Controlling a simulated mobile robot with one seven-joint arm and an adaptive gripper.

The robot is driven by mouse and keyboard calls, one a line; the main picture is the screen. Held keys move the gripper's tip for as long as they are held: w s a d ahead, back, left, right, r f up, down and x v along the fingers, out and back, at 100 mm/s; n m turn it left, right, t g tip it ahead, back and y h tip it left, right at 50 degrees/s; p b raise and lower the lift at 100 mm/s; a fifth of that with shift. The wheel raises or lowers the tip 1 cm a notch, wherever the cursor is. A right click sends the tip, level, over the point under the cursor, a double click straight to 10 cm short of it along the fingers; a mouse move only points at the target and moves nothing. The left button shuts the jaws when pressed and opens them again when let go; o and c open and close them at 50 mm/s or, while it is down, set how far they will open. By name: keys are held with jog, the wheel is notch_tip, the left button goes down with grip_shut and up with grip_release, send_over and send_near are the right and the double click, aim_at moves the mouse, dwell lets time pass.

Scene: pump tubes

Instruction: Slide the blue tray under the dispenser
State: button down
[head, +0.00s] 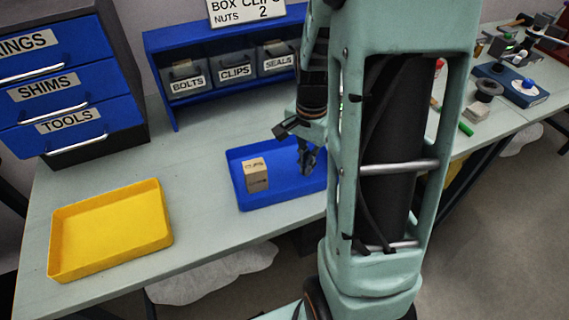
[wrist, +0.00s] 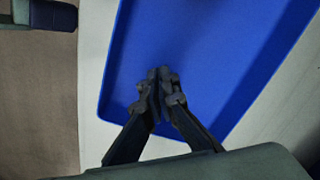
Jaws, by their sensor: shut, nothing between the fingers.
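The blue tray (head: 283,199) lies on the workbench in front of the dispenser, partly hidden by my arm at its right side. A small tan box (head: 255,174) with dark lettering stands inside its left part. My gripper (head: 307,172) points down over the right part of the tray, shut and empty. In the wrist view my gripper (wrist: 158,74) has its fingertips together over the floor of the blue tray (wrist: 200,50), near one rim. I cannot tell whether the fingertips touch the tray. The dispenser (head: 160,45) is a blue rack with bins labelled BOLTS, CLIPS and SEALS.
A yellow tray (head: 110,230) lies at the left front of the bench. A drawer cabinet (head: 70,85) with blue drawers stands at the back left. A sign (head: 247,10) above the rack reads BOX CLIPS, NUTS 2. Bench between the trays is clear.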

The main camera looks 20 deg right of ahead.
jog(key=shift+w+d, duration=0.1)
jog(key=shift+d, duration=3.45)
jog(key=d, duration=0.5)
jog(key=shift+w+d+b, duration=0.1)
jog(key=shift+d+b, duration=0.3)
jog(key=shift+d, duration=0.55)
jog(key=shift+w+d, duration=0.15)
jog(key=shift+d, duration=3.35)
